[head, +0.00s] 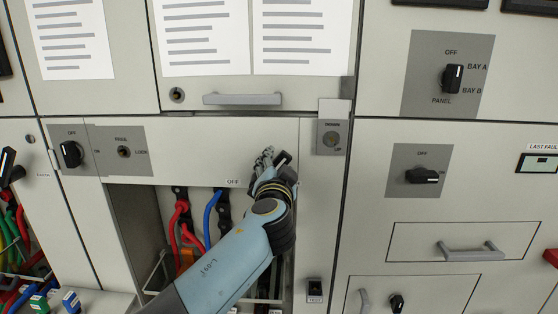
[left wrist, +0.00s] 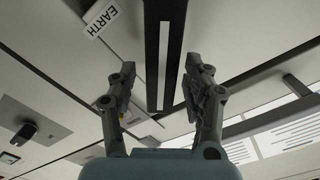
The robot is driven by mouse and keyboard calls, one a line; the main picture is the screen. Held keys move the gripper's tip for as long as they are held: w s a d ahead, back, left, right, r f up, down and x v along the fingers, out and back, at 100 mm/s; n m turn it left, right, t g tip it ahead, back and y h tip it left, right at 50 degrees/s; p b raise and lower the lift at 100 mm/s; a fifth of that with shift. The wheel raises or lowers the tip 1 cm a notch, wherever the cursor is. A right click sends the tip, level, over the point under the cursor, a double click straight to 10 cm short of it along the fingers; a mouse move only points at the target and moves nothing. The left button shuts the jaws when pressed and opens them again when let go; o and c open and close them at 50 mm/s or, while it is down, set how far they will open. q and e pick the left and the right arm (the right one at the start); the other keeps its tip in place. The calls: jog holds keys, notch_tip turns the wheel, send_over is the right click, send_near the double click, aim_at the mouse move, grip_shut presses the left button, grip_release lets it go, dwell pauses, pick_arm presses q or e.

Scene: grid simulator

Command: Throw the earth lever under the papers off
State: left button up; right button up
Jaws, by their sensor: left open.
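The earth lever is a black bar with a white stripe (left wrist: 153,50) in the left wrist view, next to an EARTH label (left wrist: 101,17). My left gripper (left wrist: 160,66) is open, with one finger on each side of the bar; I cannot tell whether they touch it. In the head view my left gripper (head: 268,160) is at the panel below the papers (head: 301,36), and hides most of the lever. A dark end (head: 283,158) shows beside the fingers. An OFF label (head: 233,182) is left of the gripper. My right gripper is not in view.
An open bay with red and blue cables (head: 181,221) lies below left. Rotary switches (head: 422,176) are on the right cabinet.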

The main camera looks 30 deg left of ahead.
pick_arm(q)
jog(key=shift+s, duration=0.1)
jog(key=shift+d+r, duration=0.1)
jog(key=shift+c, duration=0.8)
jog(key=c, duration=0.4)
grip_shut()
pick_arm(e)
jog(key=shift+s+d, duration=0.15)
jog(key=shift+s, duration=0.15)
